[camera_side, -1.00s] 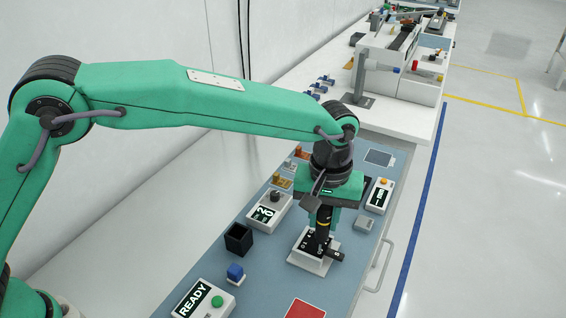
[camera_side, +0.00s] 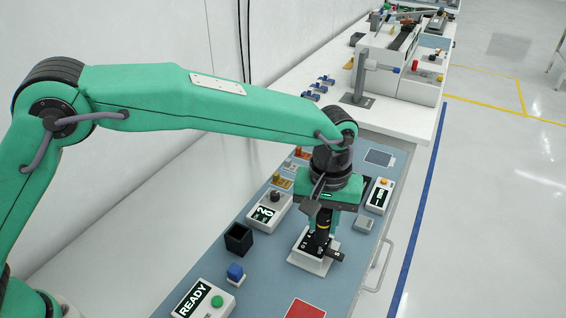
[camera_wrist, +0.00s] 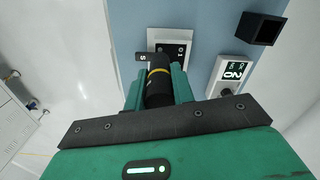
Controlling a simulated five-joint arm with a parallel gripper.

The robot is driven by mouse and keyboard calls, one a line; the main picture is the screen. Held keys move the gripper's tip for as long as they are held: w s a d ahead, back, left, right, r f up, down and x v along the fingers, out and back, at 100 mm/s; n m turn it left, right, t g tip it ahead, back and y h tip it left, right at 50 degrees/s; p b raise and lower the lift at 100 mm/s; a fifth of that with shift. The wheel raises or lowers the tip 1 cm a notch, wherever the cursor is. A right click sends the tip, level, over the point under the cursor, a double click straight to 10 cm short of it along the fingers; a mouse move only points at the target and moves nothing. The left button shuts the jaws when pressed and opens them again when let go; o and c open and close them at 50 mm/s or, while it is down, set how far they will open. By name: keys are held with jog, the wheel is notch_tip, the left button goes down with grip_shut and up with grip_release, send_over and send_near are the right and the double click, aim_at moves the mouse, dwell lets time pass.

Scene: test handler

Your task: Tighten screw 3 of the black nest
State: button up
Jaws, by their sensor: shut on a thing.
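My gripper (camera_side: 323,213) is shut on a black screwdriver-like tool (camera_side: 323,228) with a yellow band. The tool stands upright over the black nest (camera_side: 305,244), which sits on a white base (camera_side: 306,262). The nest has white marks and a dark labelled tab (camera_side: 337,255) at its right. In the wrist view the tool (camera_wrist: 158,92) sits between my green fingers, and the nest (camera_wrist: 182,49) shows beyond it with the tab (camera_wrist: 141,57) at left. The tool's tip and the screw under it are hidden, so I cannot tell whether they touch.
A black open bin (camera_side: 239,239), a blue button (camera_side: 236,271), a READY box (camera_side: 204,299) and a dial box (camera_side: 269,210) stand nearby. A yellow-button box (camera_side: 380,195) and a small grey block (camera_side: 364,224) lie to the right. A red plate (camera_side: 305,309) is in front.

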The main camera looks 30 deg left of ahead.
jog(key=shift+f, duration=0.5)
dwell(1.1)
jog(key=shift+r, duration=0.1)
jog(key=shift+r, duration=2.05)
